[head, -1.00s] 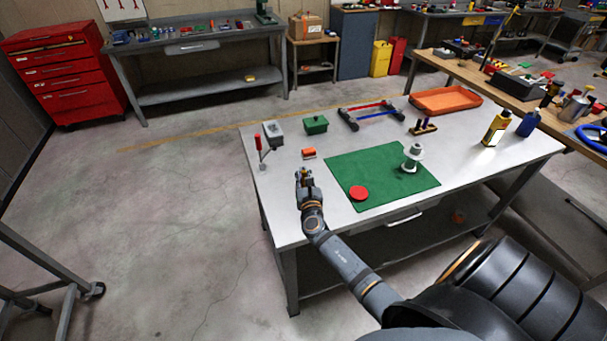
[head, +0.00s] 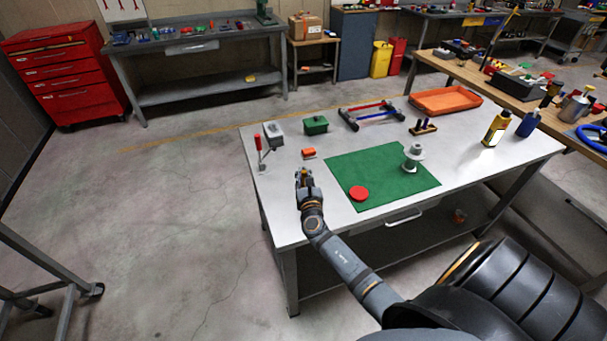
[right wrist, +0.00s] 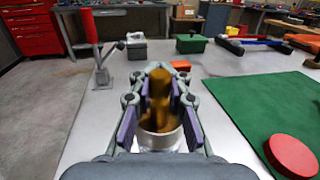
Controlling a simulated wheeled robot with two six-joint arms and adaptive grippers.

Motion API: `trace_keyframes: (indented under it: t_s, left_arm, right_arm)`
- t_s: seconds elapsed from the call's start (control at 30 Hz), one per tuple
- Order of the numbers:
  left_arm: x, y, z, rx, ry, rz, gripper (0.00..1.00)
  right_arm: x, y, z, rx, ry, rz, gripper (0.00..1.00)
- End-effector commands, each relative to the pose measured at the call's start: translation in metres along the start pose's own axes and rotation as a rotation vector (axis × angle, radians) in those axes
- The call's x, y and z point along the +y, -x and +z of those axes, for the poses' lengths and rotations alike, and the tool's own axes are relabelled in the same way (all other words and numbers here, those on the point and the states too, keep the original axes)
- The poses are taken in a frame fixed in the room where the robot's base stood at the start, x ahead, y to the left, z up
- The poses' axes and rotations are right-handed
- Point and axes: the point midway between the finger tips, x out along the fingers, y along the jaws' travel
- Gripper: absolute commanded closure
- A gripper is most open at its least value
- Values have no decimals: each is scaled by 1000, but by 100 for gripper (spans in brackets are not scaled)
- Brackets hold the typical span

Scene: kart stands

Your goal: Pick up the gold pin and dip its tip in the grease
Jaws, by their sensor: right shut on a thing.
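My right gripper (head: 304,175) is over the left part of the grey table. In the right wrist view, my right gripper (right wrist: 160,98) is shut on the gold pin (right wrist: 159,90), which stands between its fingers. A round, silvery cup (right wrist: 162,142) shows just below the pin, between the fingers. The inside of the cup looks brown, but blurred. I cannot tell whether the pin's tip touches what is in it. In the head view the gripper hides the cup. My left gripper is not in view.
A green mat (head: 345,170) with a red disc (head: 359,193) and a white spool (head: 412,158) lies to the right. A red-handled clamp (head: 259,145), a grey box (head: 273,134), a green box (head: 316,125) and an orange block (head: 309,153) stand beyond the gripper.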

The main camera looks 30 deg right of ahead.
Motion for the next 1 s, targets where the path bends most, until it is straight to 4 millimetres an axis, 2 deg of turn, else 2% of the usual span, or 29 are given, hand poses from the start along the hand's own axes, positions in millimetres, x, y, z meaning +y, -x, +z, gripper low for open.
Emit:
trace_keyframes:
  t_s: [0.03, 0.17, 0.8, 1.0]
  left_arm:
    - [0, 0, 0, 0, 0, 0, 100]
    - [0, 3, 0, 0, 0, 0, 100]
    - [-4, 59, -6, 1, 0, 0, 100]
    - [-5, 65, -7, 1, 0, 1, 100]
  right_arm:
    - [0, 2, -4, 8, 0, 1, 100]
    - [0, 2, -1, 8, 0, 1, 100]
    - [0, 0, 63, 2, 0, 0, 100]
    - [0, 0, 70, 2, 1, 0, 100]
